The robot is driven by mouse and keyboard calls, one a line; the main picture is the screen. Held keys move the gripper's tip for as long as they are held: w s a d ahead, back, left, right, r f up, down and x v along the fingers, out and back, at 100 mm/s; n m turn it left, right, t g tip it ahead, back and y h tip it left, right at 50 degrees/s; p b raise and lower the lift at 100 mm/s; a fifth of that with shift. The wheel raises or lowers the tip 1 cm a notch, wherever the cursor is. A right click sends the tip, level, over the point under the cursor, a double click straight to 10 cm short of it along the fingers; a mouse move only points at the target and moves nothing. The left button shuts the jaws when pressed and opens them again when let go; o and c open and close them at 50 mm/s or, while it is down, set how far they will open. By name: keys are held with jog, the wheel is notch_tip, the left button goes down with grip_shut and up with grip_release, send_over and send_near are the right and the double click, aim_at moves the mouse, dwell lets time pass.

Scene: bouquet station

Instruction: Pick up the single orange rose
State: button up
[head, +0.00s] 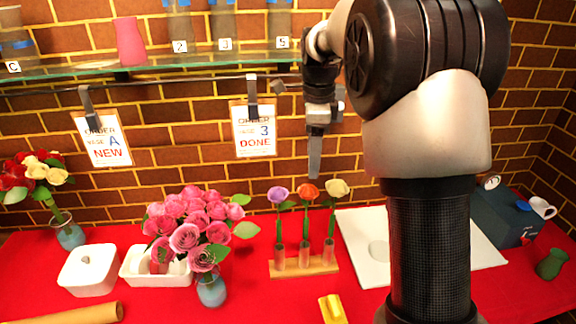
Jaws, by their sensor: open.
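The single orange rose (308,191) stands upright in the middle tube of a small wooden stand (285,269) on the red table. A purple rose (277,195) stands in the tube to its left, and a cream rose (337,188) in the tube to its right. My gripper (314,172) points down, its fingers seen edge-on, just above the orange rose in the picture. It is open, with nothing visible in it. I cannot tell its depth relative to the rose.
A pink rose bouquet (190,222) stands left of the stand. A white mat (468,240) lies to the right, partly behind my arm. A yellow object (332,308) lies in front. A glass shelf (200,62) and hanging order cards (254,130) are at the wall.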

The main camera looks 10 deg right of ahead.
jog(key=w+f+m, duration=0.2)
jog(key=f, duration=0.1)
jog(key=shift+w+a+f, duration=0.15)
jog(key=shift+w+f, duration=0.05)
jog(key=shift+f, duration=0.05)
send_over(306, 219)
jog(key=f, duration=1)
jog(key=shift+w+d+f, duration=0.2)
jog(key=shift+w+f, duration=0.1)
jog(key=shift+f, duration=0.1)
jog(key=shift+s+a+f+p, duration=0.1)
jog(key=shift+f+p, duration=0.15)
jog(key=shift+f, duration=1.2)
jog(key=shift+a+f+p, duration=0.1)
jog(key=shift+f+p, duration=0.15)
jog(key=shift+f, duration=1.2)
jog(key=c, duration=1)
